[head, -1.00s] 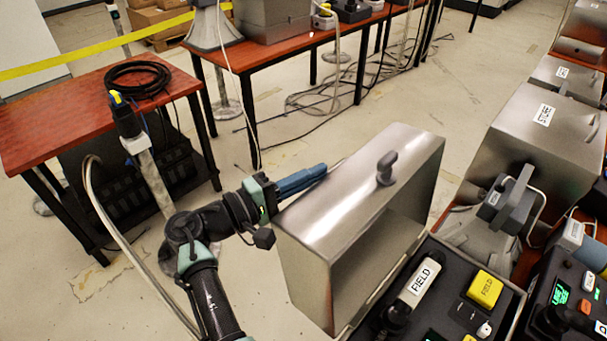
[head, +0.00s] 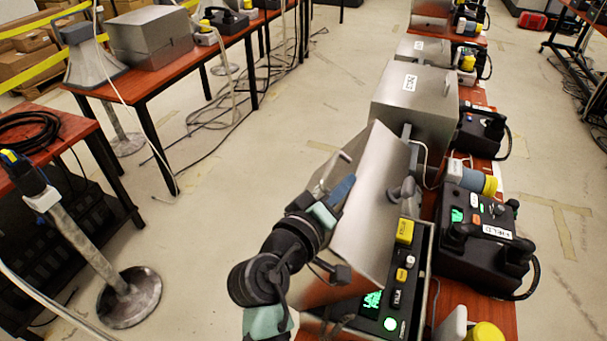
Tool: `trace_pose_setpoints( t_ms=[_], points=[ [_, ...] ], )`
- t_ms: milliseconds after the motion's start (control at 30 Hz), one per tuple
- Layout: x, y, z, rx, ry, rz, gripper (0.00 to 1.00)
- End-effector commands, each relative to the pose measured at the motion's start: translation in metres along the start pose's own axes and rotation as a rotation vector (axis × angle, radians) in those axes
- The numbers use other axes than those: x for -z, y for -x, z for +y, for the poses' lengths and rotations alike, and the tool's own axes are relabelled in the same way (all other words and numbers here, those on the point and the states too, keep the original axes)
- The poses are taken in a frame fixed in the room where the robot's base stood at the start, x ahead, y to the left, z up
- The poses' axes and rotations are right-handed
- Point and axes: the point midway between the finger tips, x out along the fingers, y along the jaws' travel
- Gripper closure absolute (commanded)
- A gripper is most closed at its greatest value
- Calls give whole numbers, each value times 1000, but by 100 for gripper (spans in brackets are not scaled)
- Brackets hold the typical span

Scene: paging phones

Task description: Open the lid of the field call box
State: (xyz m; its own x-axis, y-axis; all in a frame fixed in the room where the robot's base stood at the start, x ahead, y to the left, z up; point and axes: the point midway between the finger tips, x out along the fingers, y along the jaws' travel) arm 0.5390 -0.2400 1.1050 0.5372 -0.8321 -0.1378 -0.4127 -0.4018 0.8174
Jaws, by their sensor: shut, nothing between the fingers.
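The field call box (head: 424,275) is at lower centre of the head view, with a black panel, yellow label, small knobs and green-lit screen. Its brushed-metal lid (head: 372,215) is raised off the panel and tilted, leaning over the box's left part. A dark knob (head: 403,190) is on the lid's right-hand side. The lid hides the box's handset. My gripper (head: 343,188) is shut and empty, at the lid's left side, close to its outer face. I cannot tell whether the fingers touch it.
A grey metal box (head: 415,105) stands behind the call box. A black phone unit (head: 482,240) is close on the right. At left are a floor stand (head: 128,295) and a red table (head: 85,125). Open floor lies between the tables.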

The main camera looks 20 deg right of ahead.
Motion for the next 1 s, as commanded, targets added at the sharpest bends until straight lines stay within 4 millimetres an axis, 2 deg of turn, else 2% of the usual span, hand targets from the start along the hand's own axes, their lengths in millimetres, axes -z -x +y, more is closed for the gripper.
trace_pose_setpoints(
  t_ms=[33,100,333,1000],
  points=[
    [-11,-3,4,6,-27,-6,100],
    [-21,-5,8,16,-62,-5,100],
    [-42,-10,16,38,-140,-4,100],
    [-48,-11,16,49,-165,-2,100]
  ],
)
